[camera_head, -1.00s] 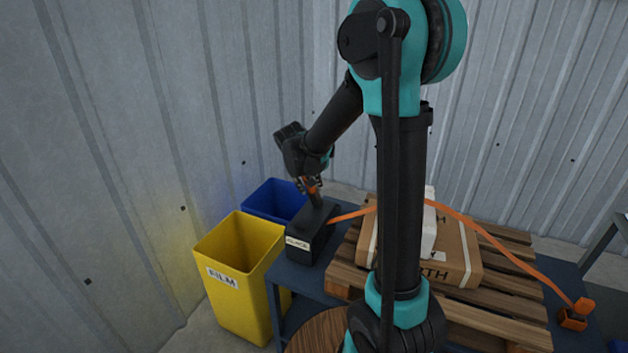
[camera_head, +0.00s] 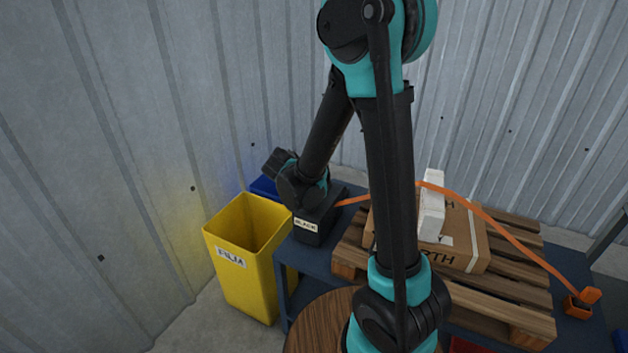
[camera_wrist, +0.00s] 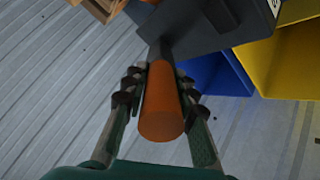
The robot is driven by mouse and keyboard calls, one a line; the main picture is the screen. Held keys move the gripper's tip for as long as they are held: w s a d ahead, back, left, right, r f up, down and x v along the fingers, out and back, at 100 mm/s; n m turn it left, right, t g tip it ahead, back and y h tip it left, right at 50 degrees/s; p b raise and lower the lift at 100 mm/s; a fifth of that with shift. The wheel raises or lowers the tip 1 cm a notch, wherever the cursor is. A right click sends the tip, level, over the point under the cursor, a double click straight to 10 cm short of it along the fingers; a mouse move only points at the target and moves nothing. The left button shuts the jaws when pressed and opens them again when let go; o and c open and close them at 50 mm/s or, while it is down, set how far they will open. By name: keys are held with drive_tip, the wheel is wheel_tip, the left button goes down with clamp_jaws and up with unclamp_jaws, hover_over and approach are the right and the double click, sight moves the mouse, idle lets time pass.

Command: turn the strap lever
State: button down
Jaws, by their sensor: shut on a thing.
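The strap lever's orange round handle (camera_wrist: 162,112) shows in the wrist view. Its dark stem (camera_wrist: 167,48) runs to a dark box (camera_wrist: 185,28). My gripper (camera_wrist: 162,82) is shut on the handle, one finger on each side. In the head view, the black box (camera_head: 316,226) with a white label stands on the blue table's left end. My wrist is low beside the box and hides the lever and the fingers there. An orange strap (camera_head: 354,200) leaves the box to the right and crosses the load.
A yellow bin (camera_head: 246,265) and a blue bin (camera_head: 264,187) stand left of the table. A cardboard box (camera_head: 462,240) and a white block (camera_head: 432,205) sit on a wooden pallet (camera_head: 510,312). The strap ends at an orange fitting (camera_head: 578,305). A corrugated wall is close behind.

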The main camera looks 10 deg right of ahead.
drive_tip(key=shift+d, duration=0.1)
drive_tip(key=c, duration=1.2)
unclamp_jaws()
drive_tip(key=shift+w+f, duration=0.1)
drive_tip(key=shift+w, duration=0.05)
drive_tip(key=v, duration=1.2)
